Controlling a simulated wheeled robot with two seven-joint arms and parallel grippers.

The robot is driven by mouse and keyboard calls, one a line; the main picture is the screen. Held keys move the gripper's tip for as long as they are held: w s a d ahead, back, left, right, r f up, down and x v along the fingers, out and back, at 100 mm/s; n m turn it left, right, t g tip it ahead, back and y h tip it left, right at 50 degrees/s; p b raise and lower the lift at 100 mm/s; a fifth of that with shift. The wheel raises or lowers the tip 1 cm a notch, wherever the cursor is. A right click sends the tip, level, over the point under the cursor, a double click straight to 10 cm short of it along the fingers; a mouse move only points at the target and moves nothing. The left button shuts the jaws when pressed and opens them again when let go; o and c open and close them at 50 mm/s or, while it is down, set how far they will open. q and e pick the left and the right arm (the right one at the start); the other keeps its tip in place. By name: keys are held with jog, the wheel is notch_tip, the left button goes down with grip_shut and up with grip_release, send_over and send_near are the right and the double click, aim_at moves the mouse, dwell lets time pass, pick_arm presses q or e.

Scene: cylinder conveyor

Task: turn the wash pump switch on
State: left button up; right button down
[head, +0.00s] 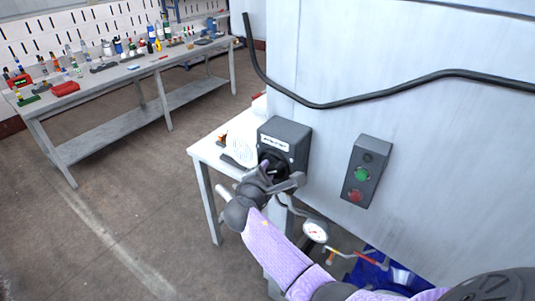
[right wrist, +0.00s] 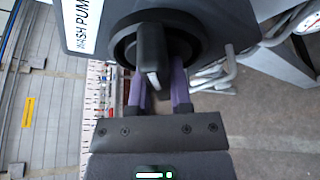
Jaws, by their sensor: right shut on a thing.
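The wash pump switch is a dark grey box (head: 297,131) on the pale cabinet wall, with a white label and a round black dial. In the right wrist view its label on the box (right wrist: 82,24) reads "WASH PUMP", partly cut off. The black knob (right wrist: 151,48) stands out from the dial's middle. My right gripper (head: 269,172) is at the dial. In the right wrist view its purple fingers (right wrist: 160,88) lie on either side of the knob, shut on it. In the head view the gripper hides part of the dial. My left gripper is not in view.
A control box (head: 367,171) with green and red buttons sits right of the switch. A black cable (head: 390,86) crosses the wall above. A pressure gauge (head: 315,231) and a blue bin (head: 377,269) lie below. A white table (head: 205,149) stands behind; a tool bench (head: 110,77) is far left.

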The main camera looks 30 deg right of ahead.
jog(key=n+p, duration=0.1)
jog(key=n+g+p, duration=0.1)
jog(key=p, duration=0.1)
jog(key=shift+r+g, duration=0.25)
jog(key=shift+g, duration=0.05)
jog(key=shift+f+n+g+p, duration=0.15)
jog(key=shift+n+g+p, duration=0.45)
jog(key=shift+n+p, duration=0.35)
jog(key=shift+f+n+g, duration=0.15)
jog(key=shift+n+g, duration=0.35)
jog(key=shift+n, duration=0.35)
jog(key=shift+n+g+h, duration=0.4)
jog(key=shift+n+g, duration=0.2)
jog(key=shift+n, duration=0.1)
jog(key=shift+f, duration=0.1)
jog(key=c, duration=0.5)
grip_release()
jog(key=shift+c, duration=0.2)
